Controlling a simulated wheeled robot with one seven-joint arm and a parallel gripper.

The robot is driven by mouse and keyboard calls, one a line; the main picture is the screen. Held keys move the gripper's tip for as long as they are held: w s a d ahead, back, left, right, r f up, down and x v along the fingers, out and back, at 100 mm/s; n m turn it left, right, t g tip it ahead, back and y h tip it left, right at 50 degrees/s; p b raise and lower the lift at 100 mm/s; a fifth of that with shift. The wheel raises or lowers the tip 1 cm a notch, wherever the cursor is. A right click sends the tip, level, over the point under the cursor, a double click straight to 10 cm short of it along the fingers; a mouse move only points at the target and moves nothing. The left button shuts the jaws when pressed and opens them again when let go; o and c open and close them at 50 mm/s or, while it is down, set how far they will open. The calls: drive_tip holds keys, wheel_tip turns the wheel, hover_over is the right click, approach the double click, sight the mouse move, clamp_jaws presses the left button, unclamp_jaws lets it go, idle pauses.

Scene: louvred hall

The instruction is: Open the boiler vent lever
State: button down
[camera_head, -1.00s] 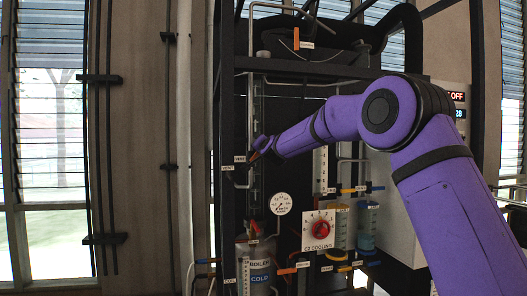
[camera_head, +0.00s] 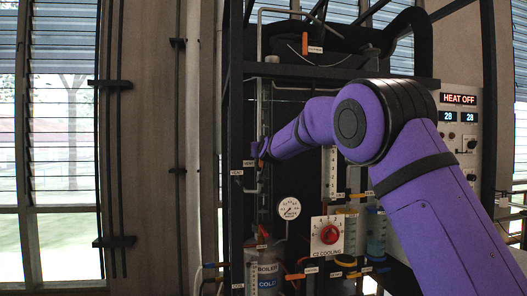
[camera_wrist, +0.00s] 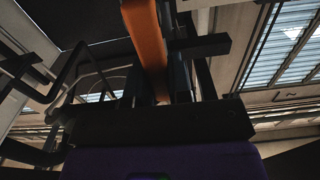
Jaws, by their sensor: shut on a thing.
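The boiler (camera_head: 266,272), a grey vessel labelled BOILER and COLD, stands low in the rack in the head view. Small vent labels (camera_head: 249,163) show above it on the left side. My gripper (camera_head: 257,154) is at these labels, at the end of my purple arm, and its fingers are small and dark there. In the wrist view an orange lever handle (camera_wrist: 147,42) runs down between the dark fingers of my gripper (camera_wrist: 160,75). The gripper is shut on it. The lever's pivot is hidden.
A round gauge (camera_head: 289,208) and a red cooling knob (camera_head: 329,234) are right of the boiler. Other orange handles (camera_head: 305,45) sit on the rack. A HEAT OFF panel (camera_head: 459,99) stands at right. Dark rack posts (camera_head: 236,120) and thin pipes lie close to my gripper.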

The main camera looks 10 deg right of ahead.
drive_tip(key=shift+f, duration=0.1)
idle(0.4)
drive_tip(key=c, duration=1)
unclamp_jaws()
drive_tip(key=shift+c, duration=0.2)
drive_tip(key=shift+s, duration=0.1)
drive_tip(key=s, duration=1)
drive_tip(key=shift+s, duration=0.3)
